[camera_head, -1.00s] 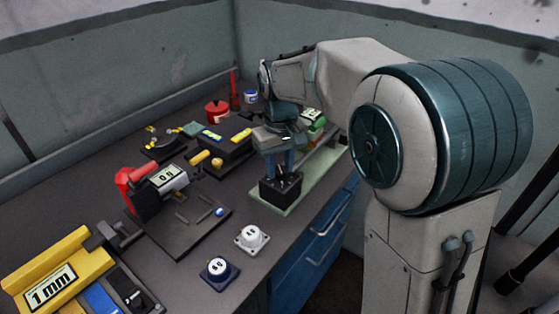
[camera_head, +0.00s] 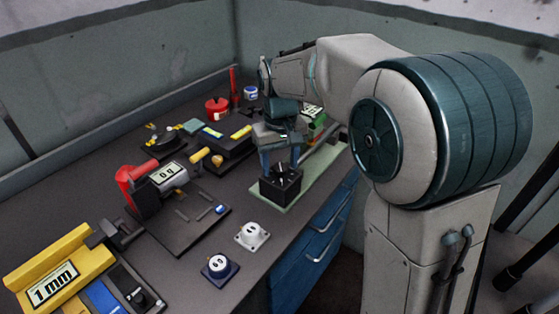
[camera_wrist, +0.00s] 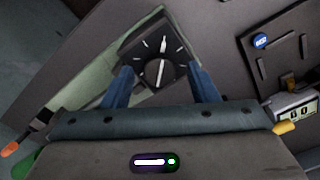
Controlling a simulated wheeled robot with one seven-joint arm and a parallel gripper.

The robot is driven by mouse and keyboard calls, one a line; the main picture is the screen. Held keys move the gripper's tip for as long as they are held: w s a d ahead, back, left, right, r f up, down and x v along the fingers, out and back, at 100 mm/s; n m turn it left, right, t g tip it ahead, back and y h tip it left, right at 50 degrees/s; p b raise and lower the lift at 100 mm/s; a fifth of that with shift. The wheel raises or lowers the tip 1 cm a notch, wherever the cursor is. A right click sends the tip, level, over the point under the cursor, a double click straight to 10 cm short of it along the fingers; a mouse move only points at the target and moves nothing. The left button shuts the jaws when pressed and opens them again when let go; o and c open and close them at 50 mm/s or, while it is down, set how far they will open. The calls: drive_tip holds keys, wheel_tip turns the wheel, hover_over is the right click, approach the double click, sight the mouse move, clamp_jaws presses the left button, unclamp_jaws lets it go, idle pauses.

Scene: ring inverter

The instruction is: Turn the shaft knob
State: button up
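The shaft knob (camera_wrist: 162,72) is a black dial with a white pointer line, on top of a black box with white tick marks (camera_wrist: 139,53). In the wrist view the pointer runs nearly straight up the picture. In the head view the black box (camera_head: 281,192) stands on a pale green base. My gripper (camera_wrist: 161,82) is open, with its two blue fingers apart on either side of the knob in the wrist view. In the head view my gripper (camera_head: 280,161) is just above and behind the box. The fingers look clear of the knob.
A white button block (camera_head: 252,236) and a dark blue one (camera_head: 220,267) sit at the bench's front edge. A red-handled device with a display (camera_head: 167,176) is to the left. A yellow 1 mm gauge (camera_head: 50,285) is at the lower left. Blue drawers (camera_head: 322,244) are below.

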sight(280, 166)
drive_tip(key=shift+r, duration=0.1)
wheel_tip(280, 166, up, 14)
drive_tip(key=p, duration=0.1)
drive_tip(key=shift+f+p, duration=0.2)
drive_tip(key=shift+p, duration=0.1)
drive_tip(key=s+d+f+m+t+p, duration=0.1)
drive_tip(key=s+d+f+m, duration=0.1)
drive_tip(key=s+d+f, duration=0.3)
drive_tip(key=s+d+f+m+t+p, duration=0.1)
drive_tip(key=s+d+f+m+p, duration=0.1)
drive_tip(key=s+d+f, duration=0.3)
drive_tip(key=s+d, duration=0.4)
drive_tip(key=s, duration=0.5)
drive_tip(key=shift+t+p, duration=0.3)
drive_tip(key=shift+t, duration=0.1)
drive_tip(key=shift+a, duration=0.1)
